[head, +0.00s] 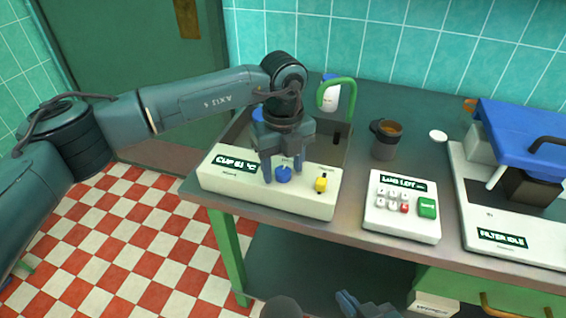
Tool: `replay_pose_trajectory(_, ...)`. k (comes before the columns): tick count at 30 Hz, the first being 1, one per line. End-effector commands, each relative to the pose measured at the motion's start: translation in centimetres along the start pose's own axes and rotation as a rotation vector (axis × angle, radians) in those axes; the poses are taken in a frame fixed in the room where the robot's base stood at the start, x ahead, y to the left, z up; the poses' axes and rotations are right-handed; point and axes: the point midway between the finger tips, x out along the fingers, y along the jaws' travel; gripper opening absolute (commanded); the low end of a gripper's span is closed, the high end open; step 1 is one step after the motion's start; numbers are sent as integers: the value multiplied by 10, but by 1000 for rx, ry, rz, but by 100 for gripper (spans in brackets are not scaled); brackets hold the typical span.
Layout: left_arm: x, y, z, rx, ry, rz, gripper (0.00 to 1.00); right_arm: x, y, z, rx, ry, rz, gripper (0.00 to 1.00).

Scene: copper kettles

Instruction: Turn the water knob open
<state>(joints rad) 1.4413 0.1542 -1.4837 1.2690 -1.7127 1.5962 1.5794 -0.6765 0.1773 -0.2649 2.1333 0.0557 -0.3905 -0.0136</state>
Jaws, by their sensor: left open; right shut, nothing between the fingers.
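A blue knob (284,174) sits on the front panel of a white sink-like unit (225,183) with a green curved spout (338,92). A yellow knob (321,183) stands to its right on the same panel. My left gripper (282,172) points down over the panel, open, with one finger on each side of the blue knob. I cannot tell whether the fingers touch it. My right gripper (352,300) is low at the bottom edge, shut and empty, below the table edge and partly cut off by the frame.
The unit's display reads about "CUP 61 °C". A dark cup (385,140) with brown contents stands right of the basin. A white keypad box (402,207) with a green button is in front of it. A blue-lidded machine (525,130) fills the right side.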

Motion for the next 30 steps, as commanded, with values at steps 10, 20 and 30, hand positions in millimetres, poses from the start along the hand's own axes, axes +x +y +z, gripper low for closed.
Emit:
replay_pose_trajectory(10,1,0,0,1,0,0,44,1,1,-1,-1,3,1,0)
replay_pose_trajectory(20,0,0,0,1,0,0,17,1,1,-2,-2,4,1,0)
replay_pose_trajectory(30,1,0,0,18,0,0,8,1,2,0,-5,4,0,0)
